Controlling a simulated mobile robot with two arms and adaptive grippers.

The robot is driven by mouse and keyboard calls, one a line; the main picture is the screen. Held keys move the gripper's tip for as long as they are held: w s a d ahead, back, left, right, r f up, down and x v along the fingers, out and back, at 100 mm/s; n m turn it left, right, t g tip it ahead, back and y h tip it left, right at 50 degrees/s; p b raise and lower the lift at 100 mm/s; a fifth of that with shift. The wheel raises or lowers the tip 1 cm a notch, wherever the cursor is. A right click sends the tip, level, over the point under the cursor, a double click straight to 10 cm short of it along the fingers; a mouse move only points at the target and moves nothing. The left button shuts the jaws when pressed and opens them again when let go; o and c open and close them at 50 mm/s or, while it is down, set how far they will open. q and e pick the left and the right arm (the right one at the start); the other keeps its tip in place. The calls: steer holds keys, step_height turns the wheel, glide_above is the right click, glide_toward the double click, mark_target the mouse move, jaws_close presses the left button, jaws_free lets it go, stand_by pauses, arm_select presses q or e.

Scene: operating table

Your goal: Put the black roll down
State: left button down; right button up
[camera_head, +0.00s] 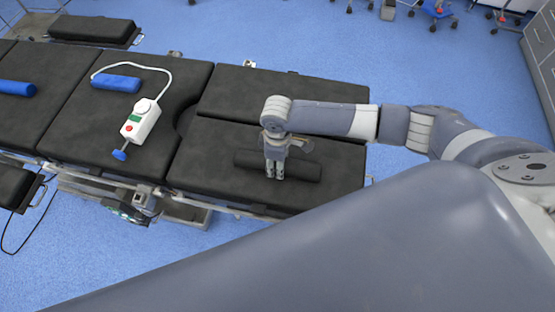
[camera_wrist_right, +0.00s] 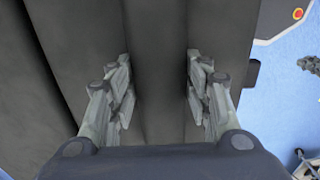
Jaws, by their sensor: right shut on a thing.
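The black roll (camera_head: 304,171) lies lengthwise, left to right, at the dark padded section at the right end of the operating table (camera_head: 215,155). My right gripper (camera_head: 275,176) points down over the roll and is shut on it near its middle. In the right wrist view, the roll (camera_wrist_right: 160,85) runs between the two fingers (camera_wrist_right: 158,95). I cannot tell whether the roll rests on the pad or is slightly above it. My left gripper is not in view.
A white hand control (camera_head: 141,120) with a cable lies on the middle pad beside a blue roll (camera_head: 116,83). Another blue roll (camera_head: 16,88) lies at far left. The pad (camera_head: 290,90) behind my gripper is clear. Blue floor surrounds the table.

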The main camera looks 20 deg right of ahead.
steer(key=shift+f, duration=0.1)
steer(key=o, duration=1.2)
steer(key=shift+c, duration=0.2)
step_height(320, 180, up, 12)
steer(key=b, duration=0.2)
steer(key=shift+r, duration=0.2)
steer(key=shift+f, duration=0.1)
